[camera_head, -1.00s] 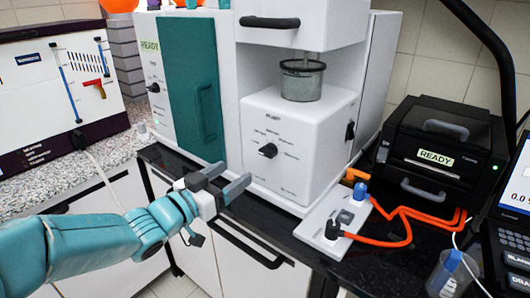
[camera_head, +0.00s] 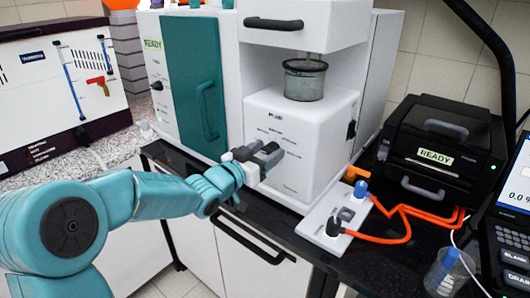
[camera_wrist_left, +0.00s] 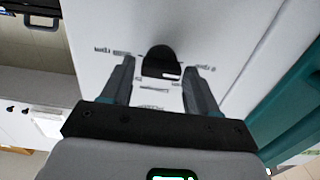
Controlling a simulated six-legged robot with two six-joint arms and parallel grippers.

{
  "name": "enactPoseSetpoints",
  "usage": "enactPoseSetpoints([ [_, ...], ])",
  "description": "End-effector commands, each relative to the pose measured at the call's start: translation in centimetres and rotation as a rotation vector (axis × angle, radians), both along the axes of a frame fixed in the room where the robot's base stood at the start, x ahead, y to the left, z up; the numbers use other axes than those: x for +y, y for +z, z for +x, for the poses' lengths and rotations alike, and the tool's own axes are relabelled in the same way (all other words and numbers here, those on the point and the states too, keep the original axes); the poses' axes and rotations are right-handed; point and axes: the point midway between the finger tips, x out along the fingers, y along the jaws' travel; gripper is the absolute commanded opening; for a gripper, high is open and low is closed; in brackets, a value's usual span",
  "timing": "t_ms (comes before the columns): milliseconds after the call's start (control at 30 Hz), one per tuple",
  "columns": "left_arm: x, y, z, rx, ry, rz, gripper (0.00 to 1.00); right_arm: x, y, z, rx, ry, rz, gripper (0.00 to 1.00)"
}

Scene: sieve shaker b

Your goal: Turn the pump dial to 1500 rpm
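The pump dial is a black knob (camera_wrist_left: 161,62) on the white front panel (camera_wrist_left: 222,40), with printed labels around it too blurred to read. In the left wrist view it sits between and slightly ahead of the fingertips of my left gripper (camera_wrist_left: 158,68), with a gap on both sides. In the head view my left gripper (camera_head: 270,155) is in front of the pump unit (camera_head: 318,135) and hides the dial. The gripper is open and empty. My right gripper is not in view.
A glass vessel (camera_head: 304,80) stands on top of the pump unit. A teal door (camera_head: 196,85) is to its left. A white plate with connectors (camera_head: 325,240) and orange hoses (camera_head: 385,240) lies at its right. A black printer-like box (camera_head: 440,150) stands farther right.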

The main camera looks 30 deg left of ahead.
Motion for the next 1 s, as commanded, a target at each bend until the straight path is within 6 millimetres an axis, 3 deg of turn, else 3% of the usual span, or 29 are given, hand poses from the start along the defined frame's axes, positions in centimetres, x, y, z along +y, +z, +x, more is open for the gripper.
enactPoseSetpoints([
  [33, 0.0, 0.0, 0.0, 0.000, 0.000, 0.000, 0.41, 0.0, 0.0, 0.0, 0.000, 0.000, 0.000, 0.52],
  [100, 0.0, 0.0, 0.0, 0.000, 0.000, 0.000, 0.18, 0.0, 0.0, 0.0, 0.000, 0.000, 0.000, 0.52],
  [133, 0.0, 0.0, 0.0, 0.000, 0.000, 0.000, 0.14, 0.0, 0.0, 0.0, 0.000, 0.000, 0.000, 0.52],
  [467, 0.0, -0.3, 0.0, -0.003, 0.000, 0.039, 0.14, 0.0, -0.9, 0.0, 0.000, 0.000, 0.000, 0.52],
  [1000, -0.3, -0.6, 0.0, -0.038, 0.000, 0.455, 0.14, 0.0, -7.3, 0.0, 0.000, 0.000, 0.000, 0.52],
])
